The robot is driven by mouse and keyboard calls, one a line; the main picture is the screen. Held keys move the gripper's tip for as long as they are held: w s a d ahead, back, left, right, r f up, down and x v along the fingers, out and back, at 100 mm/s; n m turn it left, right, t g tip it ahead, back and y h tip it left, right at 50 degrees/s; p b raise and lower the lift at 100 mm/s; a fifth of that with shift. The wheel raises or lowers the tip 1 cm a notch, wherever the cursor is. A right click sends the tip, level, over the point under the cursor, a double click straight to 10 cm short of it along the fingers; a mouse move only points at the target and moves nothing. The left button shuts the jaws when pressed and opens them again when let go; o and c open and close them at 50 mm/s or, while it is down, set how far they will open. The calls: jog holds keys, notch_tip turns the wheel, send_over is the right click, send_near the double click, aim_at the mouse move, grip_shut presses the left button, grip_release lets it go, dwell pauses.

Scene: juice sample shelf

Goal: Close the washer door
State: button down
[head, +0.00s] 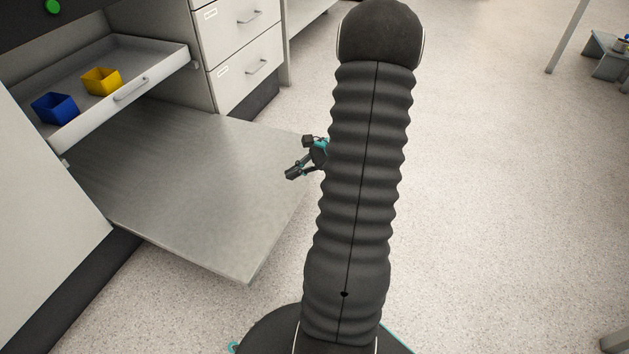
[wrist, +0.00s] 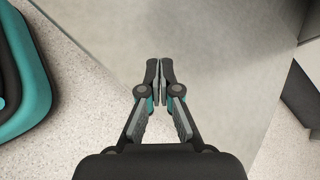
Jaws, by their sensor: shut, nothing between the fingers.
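The washer door (head: 190,190) is a flat grey metal panel. It is swung down open and lies roughly level, low above the floor, under a pulled-out tray. In the wrist view the door (wrist: 215,75) fills much of the middle, with an edge running diagonally on the left. My gripper (head: 288,173) shows near the door's right edge in the head view, partly hidden behind my own arm. In the wrist view my gripper (wrist: 160,66) has its fingertips together with nothing between them, seen against the door's surface. I cannot tell whether it touches the door.
A pulled-out white tray (head: 155,92) holds a blue bin (head: 55,108) and a yellow bin (head: 101,81) above the door. White drawers (head: 245,72) stand behind it. The speckled floor (head: 490,200) to the right is clear. A table leg (head: 567,37) stands at the far right.

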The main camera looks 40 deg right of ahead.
jog(key=s+d+f+m+t+h, duration=0.1)
jog(key=s+d+f+m+t, duration=0.2)
jog(key=d+f+m, duration=0.35)
jog(key=s+d+f+m+t+h, duration=0.2)
jog(key=s+d+f+m+t, duration=0.15)
jog(key=d+f, duration=0.5)
jog(key=w+a, duration=0.4)
jog(key=w, duration=0.4)
jog(key=shift+w+a+r, duration=0.15)
jog(key=shift+a+r, duration=0.05)
jog(key=shift+r+g, duration=0.1)
jog(key=shift+g, duration=0.15)
